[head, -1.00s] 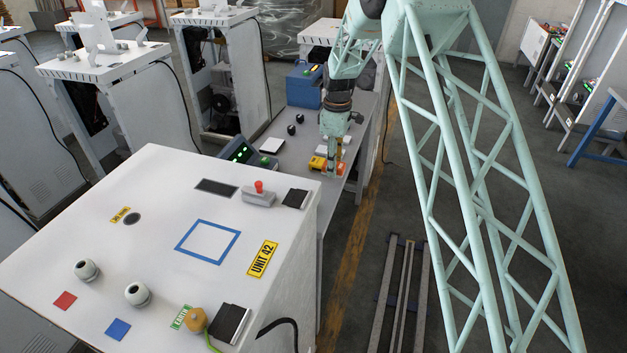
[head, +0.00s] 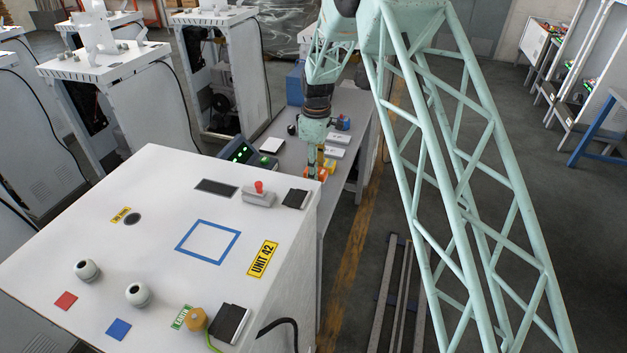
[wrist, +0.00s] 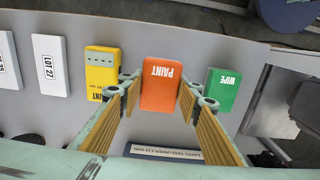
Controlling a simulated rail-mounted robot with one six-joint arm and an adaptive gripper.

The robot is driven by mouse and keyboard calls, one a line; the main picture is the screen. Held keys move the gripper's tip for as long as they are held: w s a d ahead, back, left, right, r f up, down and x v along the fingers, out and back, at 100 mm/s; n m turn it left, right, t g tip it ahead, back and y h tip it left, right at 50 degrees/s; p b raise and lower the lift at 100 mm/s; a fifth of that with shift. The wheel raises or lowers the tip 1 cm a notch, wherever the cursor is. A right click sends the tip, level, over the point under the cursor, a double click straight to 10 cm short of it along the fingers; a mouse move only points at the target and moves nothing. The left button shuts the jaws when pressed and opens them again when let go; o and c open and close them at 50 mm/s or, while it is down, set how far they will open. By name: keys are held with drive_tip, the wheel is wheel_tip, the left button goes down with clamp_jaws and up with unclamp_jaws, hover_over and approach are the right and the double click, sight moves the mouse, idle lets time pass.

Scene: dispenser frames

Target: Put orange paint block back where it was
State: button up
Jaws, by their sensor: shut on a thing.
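The orange block labelled PAINT (wrist: 160,84) sits upside down in print between the two fingers of my gripper (wrist: 160,98) in the wrist view. The fingers are shut on its sides. In the head view my gripper (head: 316,170) points down over the near end of the grey bench, with a bit of orange at its tips. In the wrist view a yellow block (wrist: 102,70) lies left of the orange one and a green block labelled WIPE (wrist: 222,90) lies right of it. I cannot tell whether the orange block touches the bench.
White blocks, one labelled LOT 27 (wrist: 50,65), lie left of the yellow block. In the head view the grey bench (head: 350,110) runs behind the white cabinet (head: 150,225). A console with a green screen (head: 242,152) stands left of my gripper.

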drive_tip(key=shift+s+a, duration=0.15)
drive_tip(key=shift+a, duration=0.2)
drive_tip(key=shift+s+a+f, duration=0.1)
drive_tip(key=shift+a+f, duration=0.1)
drive_tip(key=shift+f, duration=1.6)
drive_tip(key=o, duration=0.9)
drive_tip(key=shift+f, duration=0.1)
drive_tip(key=shift+r, duration=6.15)
